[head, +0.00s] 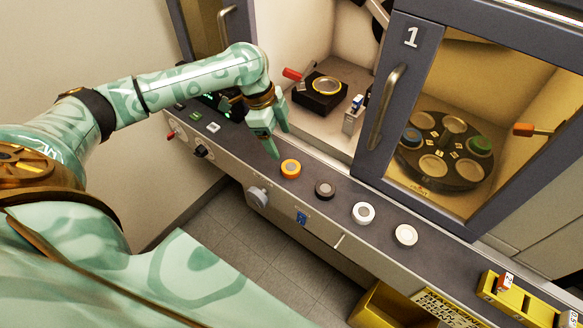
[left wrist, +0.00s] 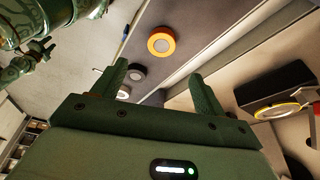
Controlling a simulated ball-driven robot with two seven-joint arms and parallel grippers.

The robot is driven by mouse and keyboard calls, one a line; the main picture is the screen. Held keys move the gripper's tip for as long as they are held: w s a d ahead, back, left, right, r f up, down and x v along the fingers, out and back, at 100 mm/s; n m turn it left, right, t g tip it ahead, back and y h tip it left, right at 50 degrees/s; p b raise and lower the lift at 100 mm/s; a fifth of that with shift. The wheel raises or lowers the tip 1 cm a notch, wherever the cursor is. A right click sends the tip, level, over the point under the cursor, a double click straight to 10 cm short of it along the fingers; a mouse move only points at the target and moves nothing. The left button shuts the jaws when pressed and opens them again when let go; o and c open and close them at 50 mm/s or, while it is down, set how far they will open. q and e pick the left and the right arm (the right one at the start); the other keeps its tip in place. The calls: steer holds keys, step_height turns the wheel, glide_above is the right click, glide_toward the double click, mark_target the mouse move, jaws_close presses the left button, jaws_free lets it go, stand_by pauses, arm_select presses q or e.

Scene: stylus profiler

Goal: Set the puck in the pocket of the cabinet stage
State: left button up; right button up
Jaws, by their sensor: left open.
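Several round pucks stand in a row on the grey ledge: an orange one (head: 290,169), a dark grey one (head: 325,189), and white ones (head: 363,213) to the right. The stage (head: 320,91) is a black block with a gold-rimmed round pocket, inside the open cabinet bay; it also shows in the left wrist view (left wrist: 262,88). My left gripper (head: 279,142) is open above the ledge, just behind and left of the orange puck. In the left wrist view, the orange puck (left wrist: 161,41) lies beyond the empty fingers.
A grey-framed door (head: 397,91) marked 1 stands right of the open bay, with a carousel (head: 435,175) behind its glass. A red-handled lever (head: 294,75) and a small white-and-blue item (head: 353,114) flank the stage. A yellow rack (head: 515,301) sits at the ledge's right end.

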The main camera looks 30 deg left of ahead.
arm_select(q)
steer(key=b, duration=0.1)
glide_above(291, 166)
steer(key=a, duration=0.1)
steer(key=f, duration=0.5)
steer(key=shift+s+a, duration=0.2)
steer(key=shift+s, duration=0.2)
steer(key=b+x, duration=0.1)
steer(key=x, duration=0.1)
steer(key=b+x, duration=0.1)
steer(key=x, duration=0.2)
steer(key=shift+a+f, duration=0.15)
steer(key=shift+a, duration=0.05)
steer(key=c, duration=1.1)
